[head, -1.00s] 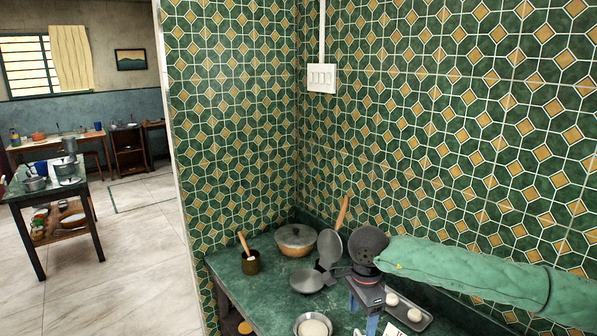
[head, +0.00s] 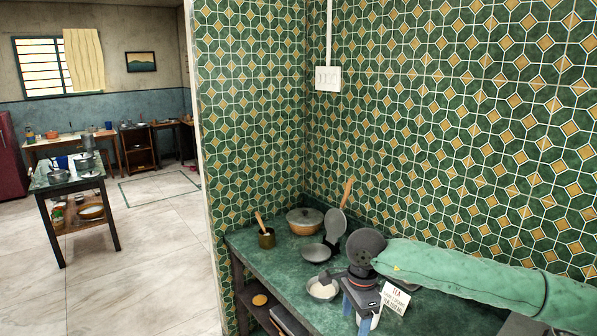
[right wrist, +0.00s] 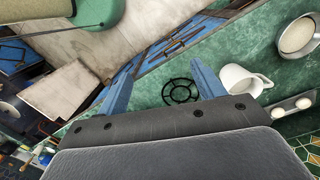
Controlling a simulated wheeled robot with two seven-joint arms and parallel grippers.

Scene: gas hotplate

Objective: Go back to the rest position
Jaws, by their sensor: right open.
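My right gripper (head: 362,312) hangs over the green counter (head: 290,263) in the head view, with its green-sleeved arm coming in from the right. Its two blue fingers stand apart with nothing between them. In the right wrist view the gripper (right wrist: 163,85) is also open and empty. A black burner grate (right wrist: 180,91) lies below it, and a white mug (right wrist: 243,81) shows beside the right-hand finger. My left gripper is not in view.
The tiled wall (head: 450,120) stands close behind. Open floor (head: 150,260) lies left.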

